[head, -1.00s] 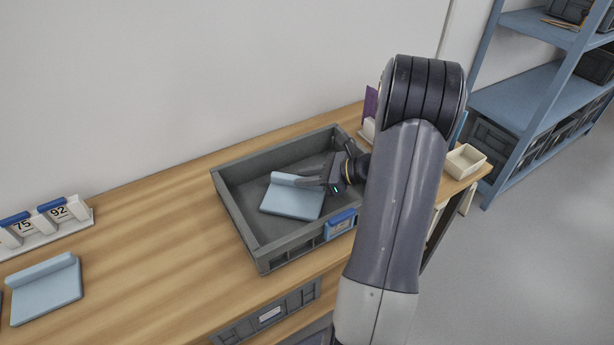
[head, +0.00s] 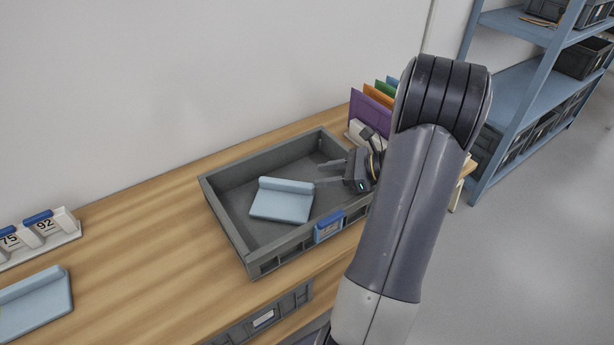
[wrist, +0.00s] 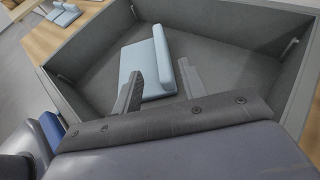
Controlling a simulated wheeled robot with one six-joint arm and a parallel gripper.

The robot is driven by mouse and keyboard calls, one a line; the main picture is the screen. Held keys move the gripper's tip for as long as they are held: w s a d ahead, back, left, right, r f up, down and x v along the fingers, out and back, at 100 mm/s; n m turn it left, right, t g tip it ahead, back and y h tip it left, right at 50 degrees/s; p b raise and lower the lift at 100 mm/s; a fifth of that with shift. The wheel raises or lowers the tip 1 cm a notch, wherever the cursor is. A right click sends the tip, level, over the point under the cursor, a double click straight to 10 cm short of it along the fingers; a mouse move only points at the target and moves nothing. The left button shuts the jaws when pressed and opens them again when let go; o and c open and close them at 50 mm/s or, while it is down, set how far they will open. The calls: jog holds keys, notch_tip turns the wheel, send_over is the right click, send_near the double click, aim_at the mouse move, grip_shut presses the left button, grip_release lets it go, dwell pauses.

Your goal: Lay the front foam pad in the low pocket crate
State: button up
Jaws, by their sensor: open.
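A light blue foam pad (head: 282,203) with a raised ridge along one edge lies flat on the floor of the low grey crate (head: 245,258). A blue label is on the crate's front wall. My gripper (head: 325,174) is open and empty at the crate's right side, its fingers pointing left toward the pad and apart from it in the head view. In the wrist view the pad (wrist: 150,65) lies beyond and between the open fingers (wrist: 160,85), with the crate wall (wrist: 225,22) behind. A second light blue pad (head: 35,305) lies on the table at the left.
A holder with white and blue number tags (head: 38,236) stands at the back left. Coloured upright folders (head: 372,108) stand behind my arm, right of the crate. The wooden table (head: 140,265) is clear between the second pad and the crate. Blue shelving (head: 520,90) stands at right.

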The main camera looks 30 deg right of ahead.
jog(key=shift+v, duration=1.65)
